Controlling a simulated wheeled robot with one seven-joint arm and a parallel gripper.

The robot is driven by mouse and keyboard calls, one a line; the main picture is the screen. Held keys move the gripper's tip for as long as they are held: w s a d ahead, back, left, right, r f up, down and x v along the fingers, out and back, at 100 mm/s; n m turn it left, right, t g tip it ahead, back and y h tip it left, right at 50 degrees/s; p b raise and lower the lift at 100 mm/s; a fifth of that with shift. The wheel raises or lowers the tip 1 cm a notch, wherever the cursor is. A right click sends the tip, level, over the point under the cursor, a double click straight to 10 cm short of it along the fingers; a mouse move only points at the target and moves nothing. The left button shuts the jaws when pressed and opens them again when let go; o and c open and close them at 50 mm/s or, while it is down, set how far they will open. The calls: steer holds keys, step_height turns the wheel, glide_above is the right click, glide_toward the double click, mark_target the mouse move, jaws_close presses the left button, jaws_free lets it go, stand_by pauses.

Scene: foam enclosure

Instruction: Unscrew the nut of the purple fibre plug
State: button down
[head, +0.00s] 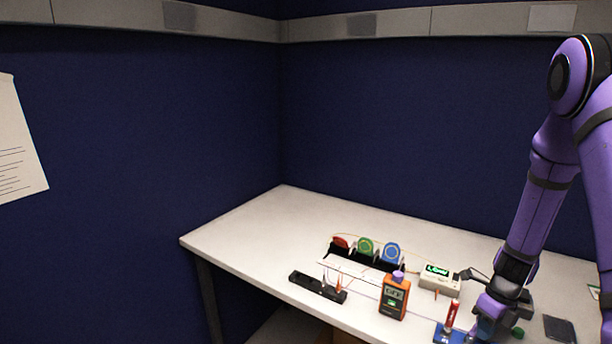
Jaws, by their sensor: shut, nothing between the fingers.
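A small purple piece (398,275) stands on top of an orange handheld meter (394,298). It may be the purple fibre plug, but its nut is too small to make out. My gripper (486,329) is low over the table's front right part, to the right of the meter and apart from it. It is shut and empty; its fingertips are small and partly hidden by the wrist.
A black strip (317,287) with small plugs lies left of the meter. Red, green and blue reels (365,247) stand behind. A white box with a green display (439,279) is behind right. A red-topped tool (451,315) stands by a blue block (449,334) near my gripper.

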steer(key=shift+a, duration=0.4)
stand_by(0.9)
steer(key=shift+w+a, duration=0.35)
steer(key=shift+w, duration=0.25)
stand_by(0.4)
steer(key=shift+w+d, duration=0.25)
steer(key=shift+w, duration=0.05)
step_height(320, 180, up, 6)
stand_by(0.7)
